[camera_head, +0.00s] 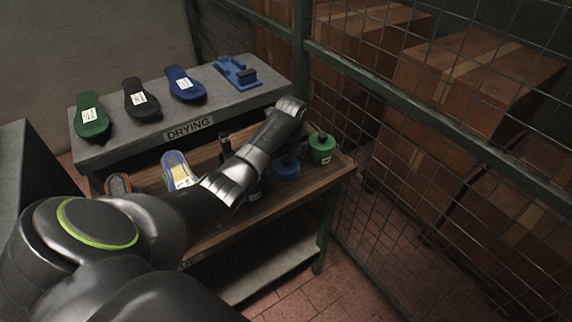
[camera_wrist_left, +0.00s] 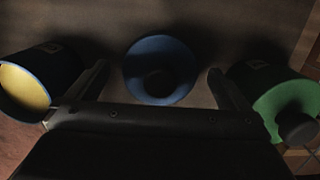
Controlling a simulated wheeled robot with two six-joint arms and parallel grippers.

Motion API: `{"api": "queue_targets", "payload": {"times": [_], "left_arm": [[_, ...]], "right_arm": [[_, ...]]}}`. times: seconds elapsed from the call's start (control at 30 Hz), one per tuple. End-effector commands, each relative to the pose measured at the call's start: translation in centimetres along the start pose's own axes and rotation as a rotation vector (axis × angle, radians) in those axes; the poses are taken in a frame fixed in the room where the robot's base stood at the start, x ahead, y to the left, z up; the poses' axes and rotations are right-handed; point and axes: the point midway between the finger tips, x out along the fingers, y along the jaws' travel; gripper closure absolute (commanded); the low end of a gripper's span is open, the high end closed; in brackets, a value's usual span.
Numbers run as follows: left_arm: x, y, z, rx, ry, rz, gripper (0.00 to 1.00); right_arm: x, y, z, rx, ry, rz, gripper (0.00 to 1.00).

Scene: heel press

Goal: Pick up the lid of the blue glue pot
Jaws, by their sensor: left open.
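The blue lid (camera_head: 286,171) is a round disc with a dark knob, lying on the wooden bench beside the open blue pot. It also shows in the left wrist view (camera_wrist_left: 150,55), between my finger tips. The open blue pot (camera_wrist_left: 52,62) stands to its left there, with yellow glue inside; in the head view my arm mostly hides it. My left gripper (camera_wrist_left: 158,71) is open and empty above the lid, one finger to each side. In the head view my left forearm and wrist hide much of the gripper. My right gripper is not in view.
A green pot (camera_head: 321,150) with a dark-knobbed lid stands close on the right of the blue lid. Shoe soles (camera_head: 137,99) and a blue fixture (camera_head: 235,71) lie on the grey drying shelf (camera_head: 220,113) behind. A wire mesh fence (camera_head: 440,140) runs along the right.

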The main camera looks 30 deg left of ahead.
Motion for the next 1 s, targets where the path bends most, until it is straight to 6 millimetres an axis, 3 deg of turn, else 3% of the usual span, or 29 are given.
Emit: {"api": "queue_targets", "payload": {"times": [0.17,0.4,0.67,0.77,1.0], "left_arm": [[0.0,0.0,0.0,0.0,0.0,0.0,0.01],[0.0,0.0,0.0,0.0,0.0,0.0,0.3],[-0.2,-0.1,0.1,0.0,-0.001,-0.002,0.3],[-1.1,-0.1,0.2,0.0,-0.002,-0.003,0.3],[-5.7,-0.1,0.8,0.0,-0.004,-0.006,0.3]], "right_arm": [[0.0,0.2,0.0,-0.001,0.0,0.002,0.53],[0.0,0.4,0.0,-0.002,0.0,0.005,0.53],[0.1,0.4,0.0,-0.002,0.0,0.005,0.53],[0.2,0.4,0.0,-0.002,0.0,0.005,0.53],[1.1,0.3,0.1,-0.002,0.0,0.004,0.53]]}}
